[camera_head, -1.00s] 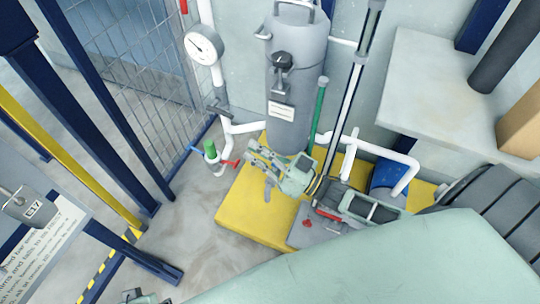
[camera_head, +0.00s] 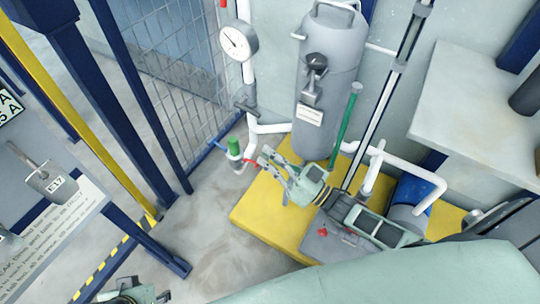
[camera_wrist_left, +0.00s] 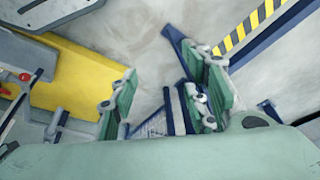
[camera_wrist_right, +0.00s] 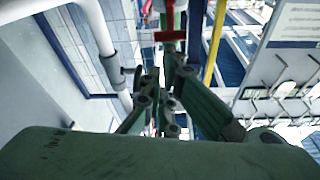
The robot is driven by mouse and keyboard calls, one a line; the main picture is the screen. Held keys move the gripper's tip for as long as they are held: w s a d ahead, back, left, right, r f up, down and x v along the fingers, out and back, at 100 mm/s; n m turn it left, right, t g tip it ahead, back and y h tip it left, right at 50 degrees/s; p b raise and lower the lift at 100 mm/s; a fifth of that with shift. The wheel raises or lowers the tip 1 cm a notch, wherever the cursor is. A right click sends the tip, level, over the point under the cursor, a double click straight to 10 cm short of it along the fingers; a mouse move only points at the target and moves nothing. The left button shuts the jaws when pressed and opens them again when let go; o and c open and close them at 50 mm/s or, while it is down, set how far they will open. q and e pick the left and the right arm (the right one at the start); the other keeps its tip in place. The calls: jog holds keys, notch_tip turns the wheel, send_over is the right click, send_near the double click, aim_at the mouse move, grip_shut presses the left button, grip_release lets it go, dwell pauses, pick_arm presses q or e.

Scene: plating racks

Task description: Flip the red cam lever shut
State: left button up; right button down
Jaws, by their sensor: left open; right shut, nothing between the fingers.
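The red lever (camera_head: 250,162) sits on the white pipe fitting just below a green cap (camera_head: 234,147). In the right wrist view a red bar (camera_wrist_right: 172,36) lies crosswise beyond my fingers. My right gripper (camera_head: 267,157) is shut and empty, its fingertips close to the right of the lever in the head view; contact cannot be told. It also shows in the right wrist view (camera_wrist_right: 163,82). My left gripper (camera_wrist_left: 160,68) is open and empty over the floor in the left wrist view. Only part of it shows at the head view's bottom edge.
A pressure gauge (camera_head: 238,41) is on the white pipe above the fitting. A grey tank (camera_head: 328,90) stands on a yellow plinth (camera_head: 255,215). Wire mesh fencing (camera_head: 175,75) is behind. A grey shelf (camera_head: 480,90) juts out at right.

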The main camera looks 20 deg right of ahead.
jog(key=shift+f, duration=0.1)
pick_arm(q)
jog(key=shift+b+v, duration=0.7)
jog(key=shift+v, duration=0.25)
pick_arm(e)
jog(key=shift+s+d+f, duration=0.1)
pick_arm(q)
jog(key=shift+f+b, duration=0.65)
jog(key=shift+f, duration=0.1)
pick_arm(e)
jog(key=shift+s+f+t+y, duration=0.1)
jog(key=shift+f+t+y, duration=0.2)
jog(key=shift+t, duration=0.1)
